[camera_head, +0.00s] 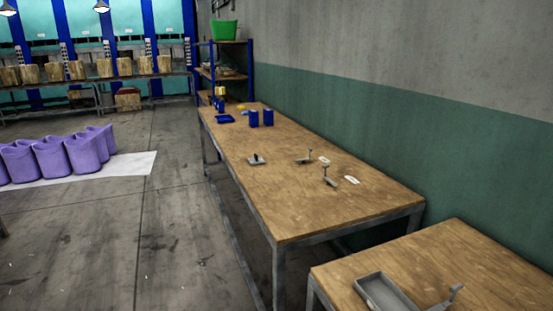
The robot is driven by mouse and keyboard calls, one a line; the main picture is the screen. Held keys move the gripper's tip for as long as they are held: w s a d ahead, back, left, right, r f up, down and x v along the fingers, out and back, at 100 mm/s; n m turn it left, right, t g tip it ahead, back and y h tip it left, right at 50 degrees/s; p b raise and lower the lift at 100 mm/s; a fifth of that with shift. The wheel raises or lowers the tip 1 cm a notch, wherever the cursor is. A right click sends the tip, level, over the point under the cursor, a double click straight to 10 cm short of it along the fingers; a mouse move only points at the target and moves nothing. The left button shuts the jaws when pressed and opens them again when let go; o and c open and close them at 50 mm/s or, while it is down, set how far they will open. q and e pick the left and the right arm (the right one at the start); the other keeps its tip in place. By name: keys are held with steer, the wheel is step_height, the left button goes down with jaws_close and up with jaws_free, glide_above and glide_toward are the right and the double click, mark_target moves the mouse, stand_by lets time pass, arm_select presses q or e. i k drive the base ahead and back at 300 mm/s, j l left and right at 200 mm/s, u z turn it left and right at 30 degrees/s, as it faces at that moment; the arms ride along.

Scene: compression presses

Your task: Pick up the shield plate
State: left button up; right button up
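No piece is clearly recognizable as the shield plate. Candidates lie on the long wooden table (285,205): two small flat white pieces, the farther white piece (324,160) and the nearer white piece (352,180). Beside them stand two small grey upright fixtures, the farther fixture (305,158) and the nearer fixture (329,178). To their left is a small grey plate with a black knob (257,159). All are small and hard to make out. Neither of my grippers is in view.
A nearer table (460,258) holds a grey tray (372,280) and a grey fixture (447,299). Blue containers (254,118) stand toward the long table's far end. Purple bins (55,160) stand on a white sheet at left. The floor (170,230) left of the tables is clear.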

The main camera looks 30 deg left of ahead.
mark_target(257, 160)
steer(key=u, duration=1.25)
steer(key=i+j+u, duration=0.35)
steer(key=i, duration=0.2)
steer(key=i+u, duration=0.3)
steer(key=i, duration=0.25)
steer(key=i+j+z, duration=0.1)
steer(key=i, duration=0.3)
steer(key=i+j+z, duration=0.15)
steer(key=i, duration=0.3)
steer(key=i+j+z, duration=0.1)
steer(key=i, duration=0.3)
steer(key=i+j+z, duration=0.1)
steer(key=i, duration=0.3)
steer(key=j, duration=0.1)
